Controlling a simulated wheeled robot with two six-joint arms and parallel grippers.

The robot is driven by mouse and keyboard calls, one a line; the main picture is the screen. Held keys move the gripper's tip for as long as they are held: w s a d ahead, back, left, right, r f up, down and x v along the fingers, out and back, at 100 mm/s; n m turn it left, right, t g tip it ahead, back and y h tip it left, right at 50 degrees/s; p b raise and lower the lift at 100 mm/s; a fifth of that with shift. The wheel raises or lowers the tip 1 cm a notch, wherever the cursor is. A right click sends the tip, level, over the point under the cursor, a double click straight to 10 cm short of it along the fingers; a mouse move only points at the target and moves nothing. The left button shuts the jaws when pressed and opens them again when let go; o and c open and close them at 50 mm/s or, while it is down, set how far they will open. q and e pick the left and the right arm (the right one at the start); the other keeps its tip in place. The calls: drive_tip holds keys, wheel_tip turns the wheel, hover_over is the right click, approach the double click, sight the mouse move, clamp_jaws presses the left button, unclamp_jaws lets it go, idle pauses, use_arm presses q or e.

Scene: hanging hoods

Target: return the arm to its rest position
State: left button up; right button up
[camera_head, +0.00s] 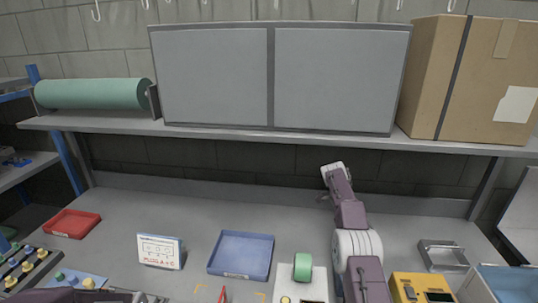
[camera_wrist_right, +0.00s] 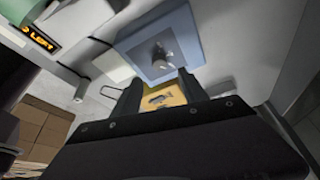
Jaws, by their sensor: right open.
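My right arm (camera_head: 351,214) reaches up from the bottom right over the bench in the head view, bent near its far end; its fingers are hard to make out there. In the right wrist view my right gripper (camera_wrist_right: 160,92) has two dark fingers spread apart. A yellow-tan piece with a dark slot (camera_wrist_right: 165,98) shows between them; I cannot tell whether it is behind the fingers or touching. A blue box with a grey knob (camera_wrist_right: 160,50) is beyond. At the bottom left of the head view, part of my left gripper (camera_head: 140,297) shows, mostly cut off.
The shelf (camera_head: 300,140) above holds a cardboard box (camera_head: 470,75).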

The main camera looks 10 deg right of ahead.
wheel_tip(320, 180, up, 7)
drive_tip(key=w+a+t, duration=0.1)
drive_tip(key=a, duration=0.1)
drive_tip(key=s+a+r+n, duration=0.45)
drive_tip(key=s+a, duration=0.25)
drive_tip(key=a, duration=0.2)
drive_tip(key=s+a+f+n+t+y, duration=0.1)
drive_tip(key=s+a+f+n+y, duration=0.1)
drive_tip(key=s+a+f+n, duration=0.2)
drive_tip(key=s+a+f+n+t+y, duration=0.1)
drive_tip(key=s+a+f+n, duration=0.4)
drive_tip(key=s+f+n, duration=0.6)
drive_tip(key=s+n+y, duration=0.1)
drive_tip(key=s+n, duration=0.2)
drive_tip(key=n, duration=0.2)
drive_tip(key=shift+f+t, duration=0.15)
drive_tip(key=shift+t, duration=0.15)
